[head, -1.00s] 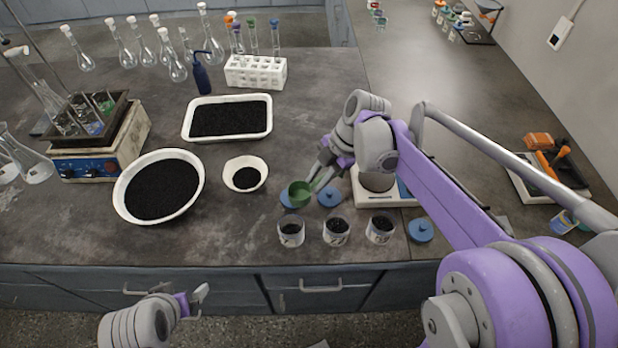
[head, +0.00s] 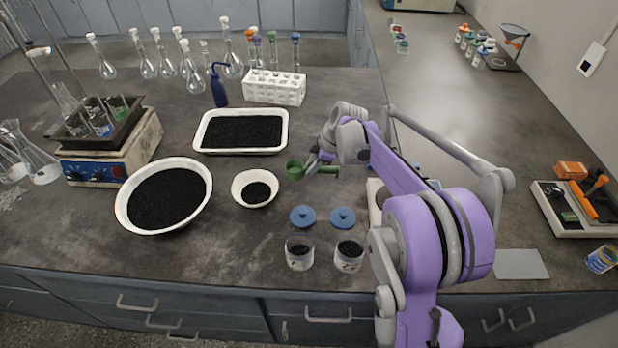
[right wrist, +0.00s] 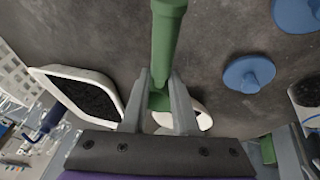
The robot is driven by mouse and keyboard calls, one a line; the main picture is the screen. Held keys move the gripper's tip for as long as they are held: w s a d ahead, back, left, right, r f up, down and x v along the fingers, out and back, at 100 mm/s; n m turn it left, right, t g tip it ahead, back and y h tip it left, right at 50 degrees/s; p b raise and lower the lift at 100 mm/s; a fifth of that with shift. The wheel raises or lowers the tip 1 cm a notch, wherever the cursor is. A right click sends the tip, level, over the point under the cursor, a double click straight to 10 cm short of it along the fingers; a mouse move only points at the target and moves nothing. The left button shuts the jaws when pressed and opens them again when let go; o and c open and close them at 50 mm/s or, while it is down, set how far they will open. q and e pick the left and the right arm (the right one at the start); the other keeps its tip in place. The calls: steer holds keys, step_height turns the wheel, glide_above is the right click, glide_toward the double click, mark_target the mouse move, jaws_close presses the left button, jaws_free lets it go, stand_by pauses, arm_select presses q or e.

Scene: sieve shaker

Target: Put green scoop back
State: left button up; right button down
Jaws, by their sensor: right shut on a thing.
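The green scoop (head: 297,169) is held in my right gripper (head: 318,162), above the bench and to the right of the small white bowl of black grains. Its cup points left and its short handle sticks out to the right of the fingers. In the right wrist view the two grey fingers (right wrist: 160,98) are closed on the green scoop (right wrist: 167,45). My left gripper is out of view.
A white tray (head: 202,140) and a large white bowl (head: 120,205) hold black grains. Blue lids (head: 303,215) and jars (head: 299,254) stand near the front edge. A shallow tray (head: 545,205) with orange-handled tools lies far right, beside a grey plate (head: 521,264).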

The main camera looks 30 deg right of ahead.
steer(key=shift+f, duration=2)
steer(key=shift+f, duration=0.1)
steer(key=c, duration=0.7)
jaws_free()
steer(key=shift+r, duration=0.2)
steer(key=v, duration=1.1)
steer(key=shift+s+r+p, duration=0.2)
steer(key=shift+r+p, duration=0.1)
steer(key=shift+r, duration=0.1)
